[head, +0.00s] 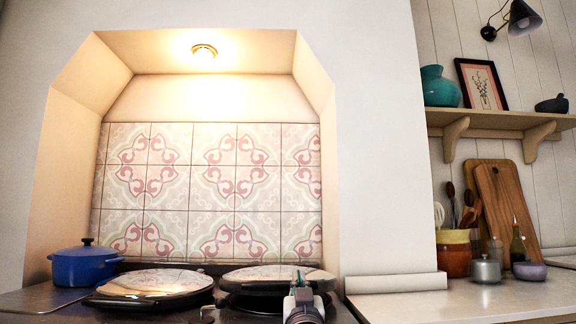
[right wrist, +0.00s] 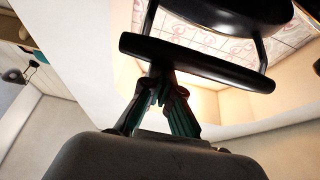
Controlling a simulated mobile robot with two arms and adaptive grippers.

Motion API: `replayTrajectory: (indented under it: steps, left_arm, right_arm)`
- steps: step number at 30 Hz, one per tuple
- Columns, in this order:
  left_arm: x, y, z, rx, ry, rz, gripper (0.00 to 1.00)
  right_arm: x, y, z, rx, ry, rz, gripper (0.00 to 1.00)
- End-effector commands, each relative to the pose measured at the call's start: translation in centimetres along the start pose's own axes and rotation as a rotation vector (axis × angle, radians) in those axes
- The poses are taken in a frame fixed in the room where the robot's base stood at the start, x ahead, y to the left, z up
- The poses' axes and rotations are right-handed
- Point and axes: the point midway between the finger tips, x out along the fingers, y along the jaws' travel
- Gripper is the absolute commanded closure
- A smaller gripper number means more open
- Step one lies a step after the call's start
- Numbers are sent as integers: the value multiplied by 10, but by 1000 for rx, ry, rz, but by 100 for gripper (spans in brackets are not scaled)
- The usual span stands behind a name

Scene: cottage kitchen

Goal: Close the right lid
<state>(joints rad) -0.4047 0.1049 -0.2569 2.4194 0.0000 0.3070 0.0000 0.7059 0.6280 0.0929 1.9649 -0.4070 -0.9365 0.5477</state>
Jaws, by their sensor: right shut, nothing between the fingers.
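The right lid (head: 262,277) is a round, shiny lid on the range, reflecting the tiles. It lies low and almost flat, with a dark band under its rim; I cannot tell whether it rests fully down. My right gripper (head: 300,282) is in front of its right part. In the right wrist view, the gripper (right wrist: 166,88) is shut and empty, its fingertips close to the lid's black bar handle (right wrist: 200,64). The dark lid (right wrist: 225,10) shows beyond the handle. Whether the fingers touch the handle is unclear. My left gripper is not in view.
The left lid (head: 152,283) lies low beside the right one. A blue pot (head: 86,267) stands at the range's left. The tiled alcove wall (head: 210,180) is behind. On the right counter (head: 440,303) are a utensil crock (head: 453,259), a grey pot (head: 486,270) and a purple bowl (head: 530,271).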

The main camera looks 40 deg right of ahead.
Motion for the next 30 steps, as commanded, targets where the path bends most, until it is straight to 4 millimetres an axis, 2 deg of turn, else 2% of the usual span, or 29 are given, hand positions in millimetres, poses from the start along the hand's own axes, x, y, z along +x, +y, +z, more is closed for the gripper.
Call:
replayTrajectory:
  steps: [7,25,27,30]
  left_arm:
    - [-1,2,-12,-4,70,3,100]
    - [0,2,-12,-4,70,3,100]
    - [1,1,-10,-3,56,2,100]
    - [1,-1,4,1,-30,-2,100]
  right_arm:
    - [-2,0,2,0,6,0,100]
    - [-1,0,1,0,5,0,100]
    - [0,0,0,0,5,0,100]
    - [3,0,-3,1,4,0,100]
